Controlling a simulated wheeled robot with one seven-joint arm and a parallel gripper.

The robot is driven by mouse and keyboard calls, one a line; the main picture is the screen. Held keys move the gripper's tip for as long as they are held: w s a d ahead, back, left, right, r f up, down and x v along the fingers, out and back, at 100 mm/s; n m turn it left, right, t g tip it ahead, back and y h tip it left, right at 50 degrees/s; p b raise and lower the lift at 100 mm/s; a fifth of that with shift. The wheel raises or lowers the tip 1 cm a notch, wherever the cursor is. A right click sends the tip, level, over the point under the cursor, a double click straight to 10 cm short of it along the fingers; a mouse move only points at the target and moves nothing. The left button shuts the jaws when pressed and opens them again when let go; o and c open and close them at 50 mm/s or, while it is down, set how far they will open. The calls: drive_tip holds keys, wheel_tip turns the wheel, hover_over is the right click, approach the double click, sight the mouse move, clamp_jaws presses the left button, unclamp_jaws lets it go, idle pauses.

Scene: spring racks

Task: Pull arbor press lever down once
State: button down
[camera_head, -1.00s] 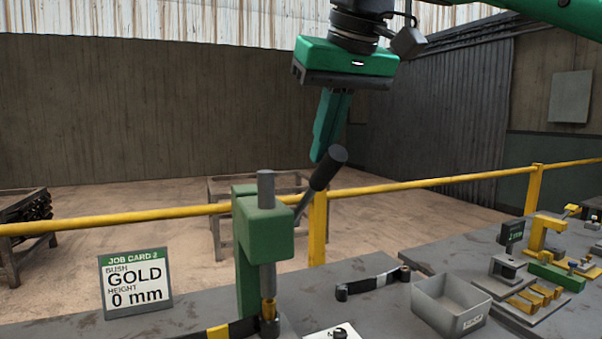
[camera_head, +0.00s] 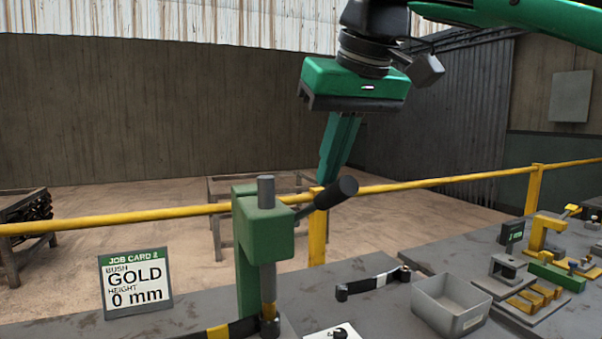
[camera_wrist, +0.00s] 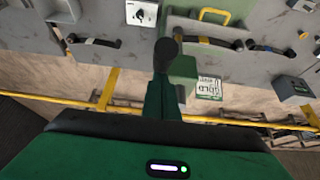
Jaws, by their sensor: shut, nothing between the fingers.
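The green arbor press (camera_head: 250,240) stands on the bench at the lower middle of the head view, with a grey ram passing down through its head. The lever (camera_head: 335,193) has a dark round-ended grip and slopes up to the right at a shallow angle. My gripper (camera_head: 325,182) points down with its green fingers together and empty. Its tips are at the lever's grip, seemingly against it; exact contact is hard to tell. In the wrist view the lever grip (camera_wrist: 164,54) lies just beyond my fingers (camera_wrist: 163,95).
A job card (camera_head: 136,282) reading "GOLD, 0 mm" stands left of the press. A grey open bin (camera_head: 450,305) and fixtures with yellow parts (camera_head: 540,240) stand to the right. A yellow rail (camera_head: 420,182) runs behind the bench.

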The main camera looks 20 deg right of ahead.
drive_tip(key=shift+s+f, duration=0.6)
drive_tip(key=shift+f, duration=0.45)
drive_tip(key=shift+s+f, duration=0.15)
drive_tip(key=shift+f, duration=0.05)
drive_tip(key=shift+s+f, duration=0.25)
drive_tip(key=shift+f, duration=0.7)
drive_tip(key=shift+s+f, duration=0.25)
drive_tip(key=shift+f, duration=0.65)
wheel_tip(320, 180, down, 4)
drive_tip(key=shift+s+f, duration=0.1)
drive_tip(key=shift+f, duration=0.1)
